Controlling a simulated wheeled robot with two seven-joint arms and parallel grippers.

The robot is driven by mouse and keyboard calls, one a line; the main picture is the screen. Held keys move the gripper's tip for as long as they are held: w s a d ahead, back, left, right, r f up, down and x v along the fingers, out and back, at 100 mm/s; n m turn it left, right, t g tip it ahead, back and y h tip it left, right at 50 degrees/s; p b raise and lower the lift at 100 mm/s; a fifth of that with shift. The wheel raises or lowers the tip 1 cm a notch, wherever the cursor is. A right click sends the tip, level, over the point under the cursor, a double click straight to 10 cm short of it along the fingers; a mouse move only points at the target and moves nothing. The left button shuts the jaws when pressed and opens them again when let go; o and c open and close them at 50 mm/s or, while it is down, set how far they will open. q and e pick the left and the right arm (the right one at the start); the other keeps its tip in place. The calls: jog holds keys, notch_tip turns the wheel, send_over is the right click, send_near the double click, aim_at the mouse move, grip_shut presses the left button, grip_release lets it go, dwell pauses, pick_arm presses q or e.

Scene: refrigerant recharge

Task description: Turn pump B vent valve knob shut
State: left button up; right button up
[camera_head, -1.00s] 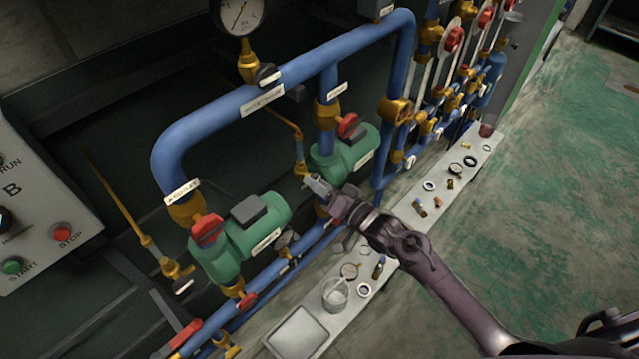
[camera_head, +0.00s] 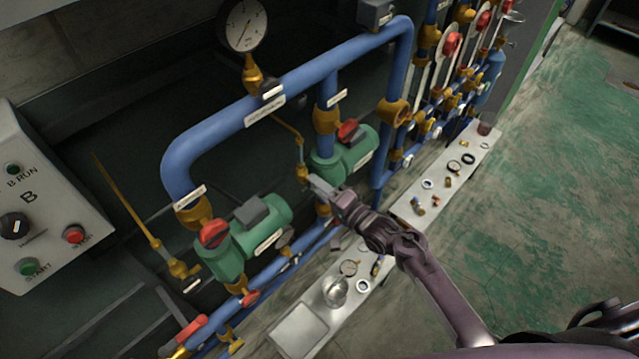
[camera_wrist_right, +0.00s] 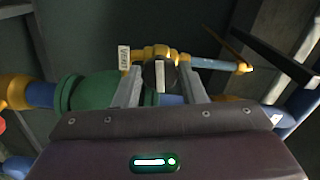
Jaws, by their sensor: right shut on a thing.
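The black vent knob (camera_wrist_right: 153,76) sits on a brass valve (camera_wrist_right: 150,52) in the right wrist view, with a VENT label (camera_wrist_right: 124,58) beside it. Its white bar stands upright in that picture. My right gripper (camera_wrist_right: 162,86) has one finger on each side of the knob and is shut on it. In the head view my right gripper (camera_head: 314,182) is at the small brass vent valve (camera_head: 302,171) beside the right-hand green pump (camera_head: 341,157). The fingers hide the knob there. My left gripper is not in view.
The left-hand green pump (camera_head: 254,232) has its own brass vent pipe (camera_head: 150,240). A blue pipe (camera_head: 225,122) with a gauge (camera_head: 243,24) runs above. A control panel marked B (camera_head: 45,205) stands at left. A shelf (camera_head: 298,330) with small parts lies below the arm.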

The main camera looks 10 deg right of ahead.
jog(key=shift+w+r+m, duration=0.15)
jog(key=shift+r+m, duration=0.2)
jog(key=shift+m, duration=0.25)
jog(key=o, duration=1)
jog(key=shift+f, duration=0.15)
jog(key=shift+c, duration=0.2)
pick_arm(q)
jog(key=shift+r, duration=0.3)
pick_arm(e)
jog(key=shift+s+d, duration=0.1)
jog(key=shift+s, duration=0.1)
pick_arm(q)
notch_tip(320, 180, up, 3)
jog(key=p, duration=0.2)
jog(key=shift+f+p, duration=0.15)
jog(key=shift+p, duration=0.2)
pick_arm(e)
jog(key=v, duration=0.7)
jog(key=shift+f, duration=0.15)
